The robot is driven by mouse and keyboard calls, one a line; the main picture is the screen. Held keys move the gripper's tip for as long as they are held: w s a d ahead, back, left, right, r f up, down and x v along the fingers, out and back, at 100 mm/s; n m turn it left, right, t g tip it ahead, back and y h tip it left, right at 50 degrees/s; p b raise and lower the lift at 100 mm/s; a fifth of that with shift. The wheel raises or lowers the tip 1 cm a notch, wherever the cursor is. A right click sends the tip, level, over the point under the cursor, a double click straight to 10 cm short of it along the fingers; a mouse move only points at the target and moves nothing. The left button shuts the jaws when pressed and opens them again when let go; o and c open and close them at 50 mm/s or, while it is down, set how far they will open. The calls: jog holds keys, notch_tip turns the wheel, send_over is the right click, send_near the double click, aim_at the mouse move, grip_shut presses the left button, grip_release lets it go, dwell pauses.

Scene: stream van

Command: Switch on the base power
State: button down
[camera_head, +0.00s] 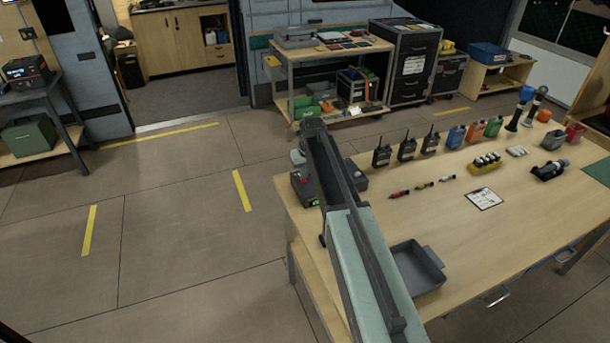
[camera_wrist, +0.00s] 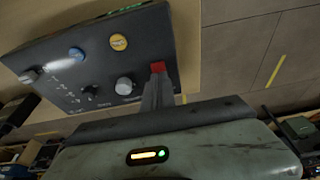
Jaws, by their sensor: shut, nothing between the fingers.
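In the head view my arm hides the fingertips.
The table (camera_head: 400,220) also holds radios (camera_head: 407,147), a grey tray (camera_head: 418,268), a clipboard (camera_head: 484,199), a yellow battery holder (camera_head: 484,165) and small bottles. A shelf cart (camera_head: 330,50) stands behind. The floor to the left is open.

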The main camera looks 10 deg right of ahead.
aim_at(305, 181)
jog(key=shift+r, duration=0.1)
jog(key=p+v, duration=0.4)
jog(key=shift+w+r, duration=0.3)
jog(key=shift+w, duration=0.05)
jog(key=s+p+v, duration=0.2)
jog(key=p+v, duration=0.6)
jog(key=v, duration=0.1)
jog(key=shift+d+f+p, duration=0.15)
jog(key=shift+f+p, duration=0.05)
jog(key=shift+p, duration=0.2)
jog(key=shift+f, duration=0.15)
jog(key=s+d+f+m+g+b, duration=0.1)
jog(key=s+f+b, duration=0.1)
jog(key=s, duration=1.1)
jog(key=s+f+m+g+b, duration=0.1)
jog(key=s+f+g+b, duration=0.1)
jog(key=s, duration=1.1)
jog(key=shift+s+d+f+m+h, duration=0.15)
jog(key=shift+d+f+m+h, duration=0.15)
jog(key=shift+d+f+h, duration=0.1)
